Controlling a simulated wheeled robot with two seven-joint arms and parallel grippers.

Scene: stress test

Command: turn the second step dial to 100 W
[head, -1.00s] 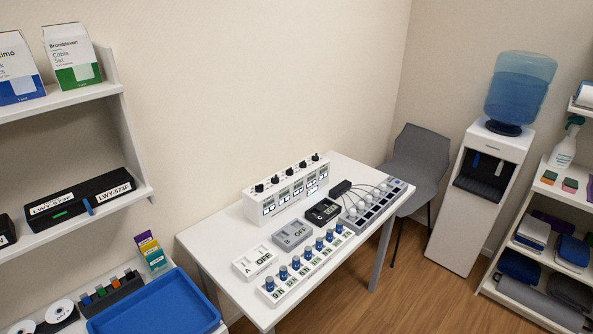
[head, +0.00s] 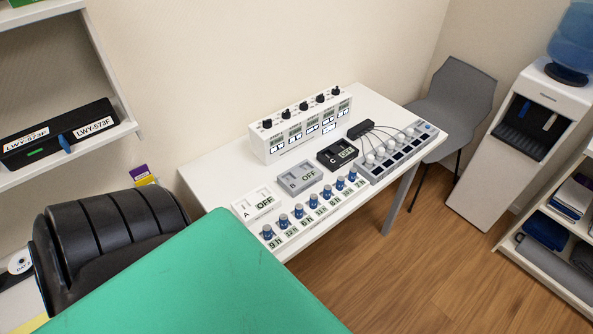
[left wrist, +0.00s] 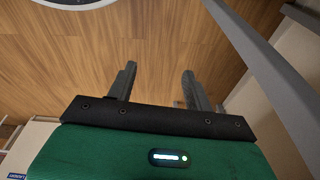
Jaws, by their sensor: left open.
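A white box (head: 286,146) stands at the back of the white table in the head view. It has a row of several black dials (head: 293,111) on top and small displays on its front. A second, low strip with several blue knobs (head: 299,211) lies along the table's front edge. Its labels read hours, such as 9 h. The box's display readings are too small to read. My left gripper (left wrist: 159,70) is open and empty in the left wrist view, over the wooden floor and apart from the dials. My right gripper is not in view.
Switch boxes A (head: 243,213), B and C (head: 325,156) reading OFF stand between box and strip. A grey wired panel (head: 365,176) is at the table's right end.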

